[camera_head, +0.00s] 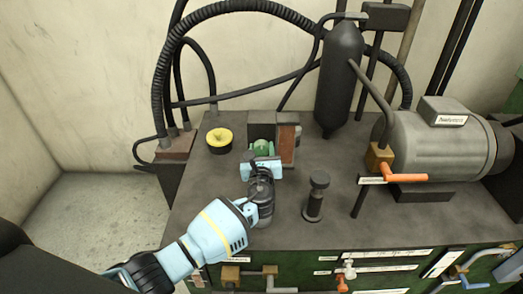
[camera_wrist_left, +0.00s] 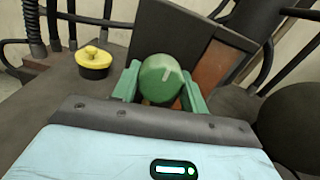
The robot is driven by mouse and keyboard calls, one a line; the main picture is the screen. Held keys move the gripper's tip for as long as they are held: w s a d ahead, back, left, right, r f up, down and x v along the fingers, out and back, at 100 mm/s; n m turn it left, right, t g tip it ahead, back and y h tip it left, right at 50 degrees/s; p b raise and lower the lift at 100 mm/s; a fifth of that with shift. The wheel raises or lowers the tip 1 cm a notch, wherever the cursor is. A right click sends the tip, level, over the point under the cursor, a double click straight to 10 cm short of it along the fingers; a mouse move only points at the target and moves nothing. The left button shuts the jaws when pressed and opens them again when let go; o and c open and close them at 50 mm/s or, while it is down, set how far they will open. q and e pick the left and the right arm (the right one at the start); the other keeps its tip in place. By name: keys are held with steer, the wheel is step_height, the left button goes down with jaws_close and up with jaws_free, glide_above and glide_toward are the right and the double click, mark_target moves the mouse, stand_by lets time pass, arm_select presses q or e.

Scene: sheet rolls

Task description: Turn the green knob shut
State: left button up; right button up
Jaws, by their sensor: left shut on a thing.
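The green knob (camera_wrist_left: 161,80) is round with a pale line on its face. It faces my left wrist camera, in front of a dark block. In the head view the knob (camera_head: 262,145) is partly hidden by my left gripper (camera_head: 262,156). My left gripper (camera_wrist_left: 162,92) has green fingers, one on each side of the knob, and is shut on it. The pale line points to the upper right in the wrist view. My right gripper is not in view.
A yellow knob (camera_head: 219,139) stands left of the green one. A dark upright post (camera_head: 317,196) stands to the right. A black cylinder (camera_head: 339,80) and hoses rise behind. A grey motor (camera_head: 440,143) with an orange-handled valve (camera_head: 406,178) fills the right side.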

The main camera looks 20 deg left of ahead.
arm_select(q)
steer(key=o, duration=1)
steer(key=shift+s, duration=0.1)
steer(key=shift+v, duration=3.8)
